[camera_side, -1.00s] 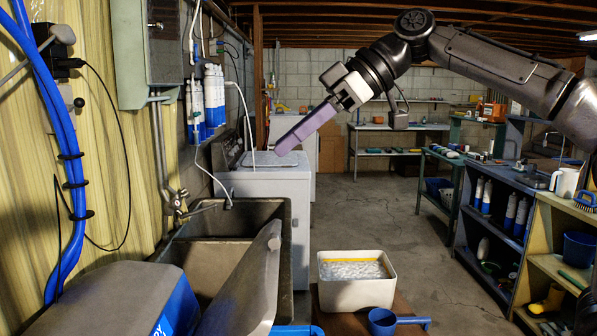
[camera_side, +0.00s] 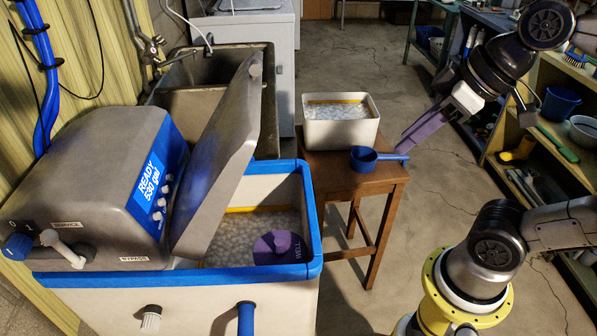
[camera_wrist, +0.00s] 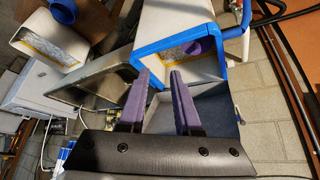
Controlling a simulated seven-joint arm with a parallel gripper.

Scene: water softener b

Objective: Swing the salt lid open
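The salt lid (camera_side: 220,150) is a grey slab standing raised and tilted at the left side of the blue-rimmed salt bin (camera_side: 312,215). The bin's mouth is uncovered, showing pale salt (camera_side: 250,225) and a purple well cap (camera_side: 280,247). My gripper (camera_side: 403,150) has purple fingers and is right of the bin in the side view, clear of the lid. The wrist view shows its two fingers (camera_wrist: 163,75) apart with nothing between them.
A grey control head (camera_side: 100,180) adjoins the lid. A wooden stool (camera_side: 345,180) holds a white salt tub (camera_side: 340,130) and blue scoop (camera_side: 365,158); the scoop handle overlaps my fingertips in the side view. A sink (camera_side: 205,100) stands behind. Shelves (camera_side: 555,120) are at right.

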